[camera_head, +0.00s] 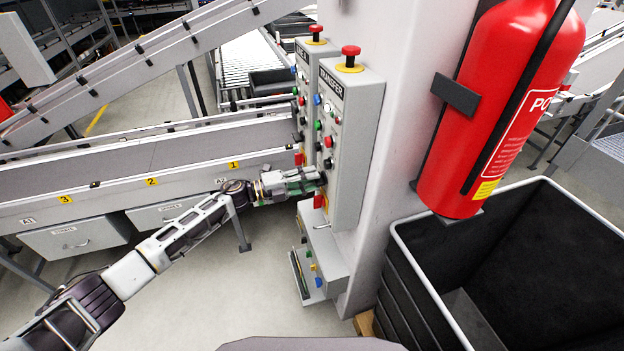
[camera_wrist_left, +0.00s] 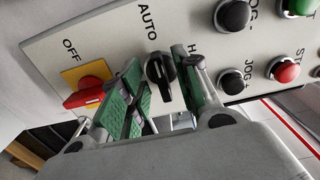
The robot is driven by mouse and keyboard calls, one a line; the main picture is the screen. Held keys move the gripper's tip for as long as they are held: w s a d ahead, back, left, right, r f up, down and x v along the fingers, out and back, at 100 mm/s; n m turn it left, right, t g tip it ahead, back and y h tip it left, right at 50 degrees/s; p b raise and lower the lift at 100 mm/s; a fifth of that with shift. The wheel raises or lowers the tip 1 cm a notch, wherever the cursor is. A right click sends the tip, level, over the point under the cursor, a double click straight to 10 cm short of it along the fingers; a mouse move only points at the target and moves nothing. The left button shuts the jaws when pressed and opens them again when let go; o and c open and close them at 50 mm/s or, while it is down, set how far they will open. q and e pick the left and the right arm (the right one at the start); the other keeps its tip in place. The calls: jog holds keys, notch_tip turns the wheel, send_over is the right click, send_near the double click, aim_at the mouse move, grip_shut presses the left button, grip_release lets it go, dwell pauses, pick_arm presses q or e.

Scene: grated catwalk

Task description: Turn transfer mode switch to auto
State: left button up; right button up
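The grey TRANSFER control box (camera_head: 356,150) is fixed to a pale column. In the left wrist view, the black mode switch knob (camera_wrist_left: 159,72) sits on its panel, with AUTO at its upper left and a partly hidden label starting with H at its upper right. I cannot tell which label the knob points to. My left gripper (camera_head: 318,182) is at the lower part of the box. Contact is not clear. My right gripper is not in view.
A red rotary switch (camera_wrist_left: 84,93) on a yellow OFF plate is beside the left finger. Black JOG buttons (camera_wrist_left: 232,80) and a red button (camera_wrist_left: 285,70) are at the right.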

pick_arm(q)
jog(key=v, duration=1.1)
dwell(0.6)
